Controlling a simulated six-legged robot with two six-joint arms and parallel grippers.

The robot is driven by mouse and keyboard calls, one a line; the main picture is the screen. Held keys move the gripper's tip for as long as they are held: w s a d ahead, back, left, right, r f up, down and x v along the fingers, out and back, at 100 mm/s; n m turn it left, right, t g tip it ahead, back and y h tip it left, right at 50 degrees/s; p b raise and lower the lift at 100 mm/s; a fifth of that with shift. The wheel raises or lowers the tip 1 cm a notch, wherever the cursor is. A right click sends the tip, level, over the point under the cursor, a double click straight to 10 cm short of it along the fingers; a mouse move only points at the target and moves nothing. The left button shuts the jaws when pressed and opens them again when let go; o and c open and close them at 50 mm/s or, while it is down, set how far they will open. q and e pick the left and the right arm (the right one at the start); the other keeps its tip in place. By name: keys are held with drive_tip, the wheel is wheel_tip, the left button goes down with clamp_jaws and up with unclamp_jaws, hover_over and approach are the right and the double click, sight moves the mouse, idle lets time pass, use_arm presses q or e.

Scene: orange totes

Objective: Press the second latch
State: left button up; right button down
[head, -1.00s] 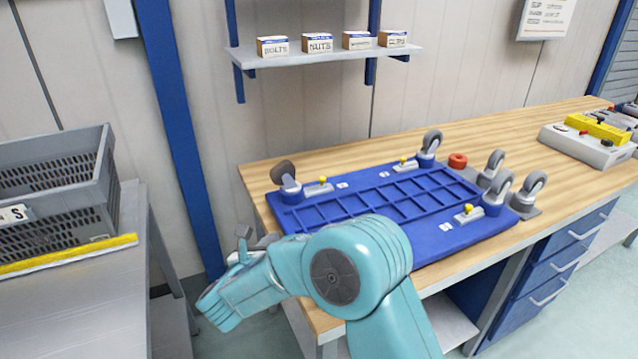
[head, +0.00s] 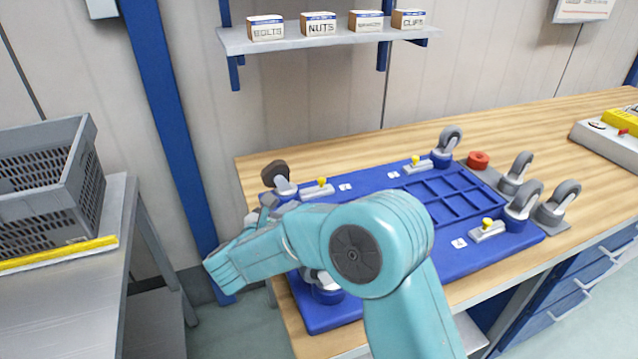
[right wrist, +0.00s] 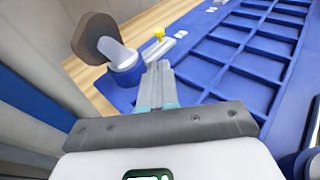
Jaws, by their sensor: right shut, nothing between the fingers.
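A blue dolly base (head: 385,240) lies on the wooden bench with casters at its corners. Small grey latches with yellow knobs sit on it: one at the back left (head: 319,190), one at the back right (head: 416,167), one at the front right (head: 487,231). My right gripper (head: 266,208) is shut and empty by the back-left caster (head: 279,179). In the right wrist view, its closed fingertips (right wrist: 159,68) point toward the back-left latch (right wrist: 160,47), with a gap seeming to remain. My forearm hides part of the base's front left. My left gripper is not in view.
A front-left caster (head: 325,290) shows partly below my arm. A grey crate (head: 40,190) stands on the left table. A shelf (head: 330,38) with small boxes hangs behind.

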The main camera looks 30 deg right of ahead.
drive_tip(key=shift+s+a+r, duration=0.2)
drive_tip(key=shift+a, duration=0.35)
drive_tip(key=p, duration=0.4)
approach(321, 188)
drive_tip(key=w+d, duration=0.2)
drive_tip(key=d, duration=0.1)
drive_tip(key=w+d, duration=0.1)
drive_tip(key=d, duration=0.1)
drive_tip(key=shift+w+d+r, duration=0.1)
drive_tip(key=shift+d+r, duration=0.05)
drive_tip(key=shift+r, duration=0.25)
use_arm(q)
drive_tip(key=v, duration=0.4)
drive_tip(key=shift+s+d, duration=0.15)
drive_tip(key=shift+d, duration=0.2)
use_arm(e)
drive_tip(key=shift+w, duration=0.1)
